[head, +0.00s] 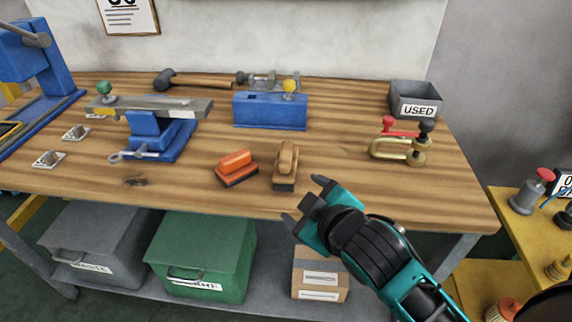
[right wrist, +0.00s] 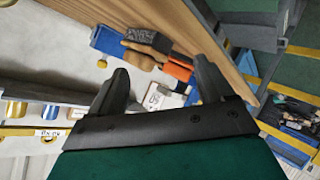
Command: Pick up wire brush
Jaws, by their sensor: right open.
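The wire brush appears to be the wooden-handled block with a dark bristle end (head: 286,165), lying on the workbench (head: 400,185) near its front middle. It also shows in the right wrist view (right wrist: 145,40), beyond the fingers. My right gripper (head: 304,201) is open and empty, at the bench's front edge, just in front and to the right of the brush. Its two dark fingers show in the right wrist view (right wrist: 160,68), apart from the brush. My left gripper is not in view.
An orange-topped block (head: 235,163) lies close to the brush's left. A brass clamp (head: 402,146) and a grey USED bin (head: 415,100) stand to the right. Blue fixtures (head: 270,111) stand behind. Bins sit on the lower shelf (head: 265,280). Bench right of the brush is clear.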

